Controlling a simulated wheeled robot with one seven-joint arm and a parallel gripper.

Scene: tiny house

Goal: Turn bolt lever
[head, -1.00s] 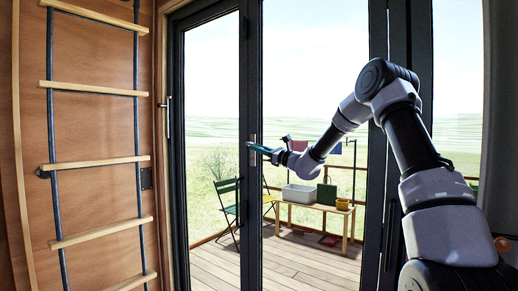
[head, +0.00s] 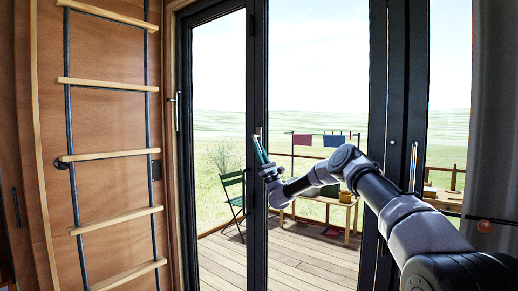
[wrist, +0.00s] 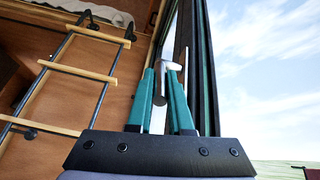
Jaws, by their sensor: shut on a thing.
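The bolt lever (wrist: 171,66) is a pale metal piece on the dark frame of the glass door. In the wrist view it shows between the teal fingers of my gripper (wrist: 163,80), and the fingers are shut on it. In the head view my gripper (head: 259,147) is at the middle door post (head: 257,190), with its fingers pointing up and slightly left. The lever is small there and mostly hidden by the fingers.
A wooden ladder with dark rails (head: 107,157) hangs on the left wall. Another door handle (head: 177,110) is at the left frame. Through the glass are a deck, a green chair (head: 231,190), a bench and a railing with hanging cloths (head: 303,139).

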